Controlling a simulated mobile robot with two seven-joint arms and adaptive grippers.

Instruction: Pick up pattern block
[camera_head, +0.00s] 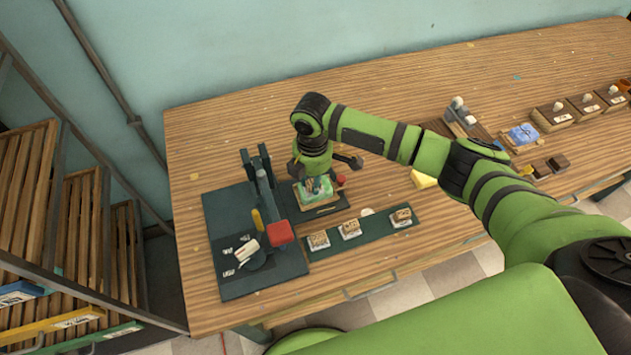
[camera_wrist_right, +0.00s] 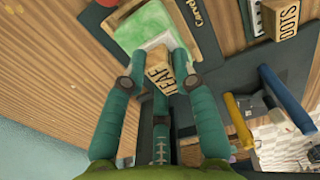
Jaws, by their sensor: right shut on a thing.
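My right gripper (camera_head: 318,186) is over the green soap (camera_head: 305,193) and its wooden tray at the middle of the table. In the right wrist view, its teal fingers (camera_wrist_right: 172,72) are shut on a small wooden pattern block (camera_wrist_right: 184,72) marked "LEAF". The block is over or against the edge of the green soap (camera_wrist_right: 140,28); I cannot tell if they touch. In the head view the held block is mostly hidden by the gripper. Another block marked "DOTS" (camera_wrist_right: 282,18) shows in the wrist view. My left gripper is not in view.
A dark green press stand (camera_head: 262,190) with a red box (camera_head: 280,232) stands just left of the gripper. A dark strip (camera_head: 376,231) with several wooden pieces lies in front. Wooden boxes (camera_head: 553,116) stand far right. The table's back left is clear.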

